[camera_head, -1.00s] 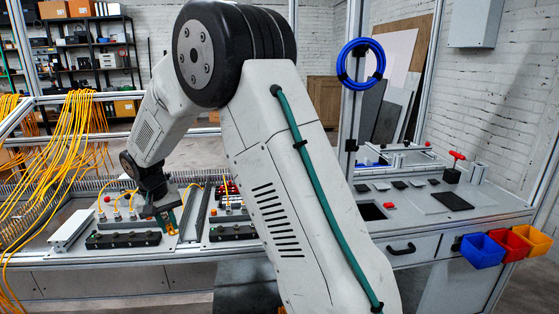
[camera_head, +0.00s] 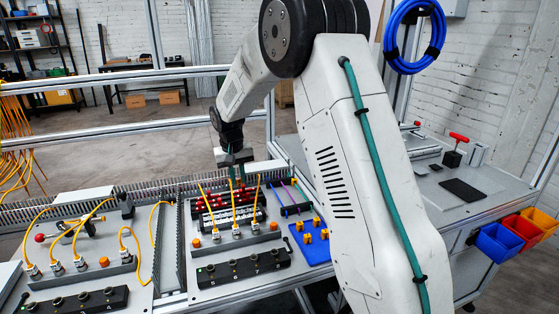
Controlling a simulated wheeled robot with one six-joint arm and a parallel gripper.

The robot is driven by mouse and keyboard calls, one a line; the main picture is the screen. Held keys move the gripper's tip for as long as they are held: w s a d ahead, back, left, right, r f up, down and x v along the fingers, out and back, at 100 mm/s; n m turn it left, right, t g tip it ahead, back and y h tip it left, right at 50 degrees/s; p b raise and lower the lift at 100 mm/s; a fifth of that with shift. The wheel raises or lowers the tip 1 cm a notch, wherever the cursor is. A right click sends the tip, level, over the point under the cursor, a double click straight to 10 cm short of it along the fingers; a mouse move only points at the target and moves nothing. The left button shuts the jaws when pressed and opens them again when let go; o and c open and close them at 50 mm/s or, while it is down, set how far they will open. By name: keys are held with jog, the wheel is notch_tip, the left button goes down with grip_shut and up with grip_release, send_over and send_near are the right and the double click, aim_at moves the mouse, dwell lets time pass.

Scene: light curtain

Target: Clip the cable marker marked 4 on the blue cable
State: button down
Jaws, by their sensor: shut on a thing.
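My gripper (camera_head: 237,186) points down over the back of the middle panel, just behind the red and black parts. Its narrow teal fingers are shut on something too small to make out. Several small yellow pieces (camera_head: 308,225) stand on a blue mat (camera_head: 318,252) at the panel's right; they look like clip markers, but no number is readable. A small black rack (camera_head: 294,211) behind them carries thin coloured strands, one purple or pink; I cannot tell whether one is blue. A thick blue cable coil (camera_head: 392,40) hangs on the frame at upper right.
Yellow cables (camera_head: 120,238) arch up from connectors on the left panel. My arm hides part of the bench to the right. Blue, red and yellow bins (camera_head: 500,250) hang at the right edge.

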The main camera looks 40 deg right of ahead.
jog(key=y, duration=0.1)
send_near(272, 181)
jog(key=shift+s+a+f, duration=0.15)
jog(key=shift+s+a, duration=0.25)
jog(key=shift+s, duration=0.15)
jog(key=shift+s+a+f, duration=0.15)
jog(key=shift+s+a, duration=0.2)
jog(key=shift+s, duration=0.2)
jog(key=shift+f, duration=2.7)
jog(key=shift+s+f, duration=0.15)
jog(key=shift+f, duration=0.85)
jog(key=c, duration=1.3)
grip_release()
jog(key=shift+r, duration=3.8)
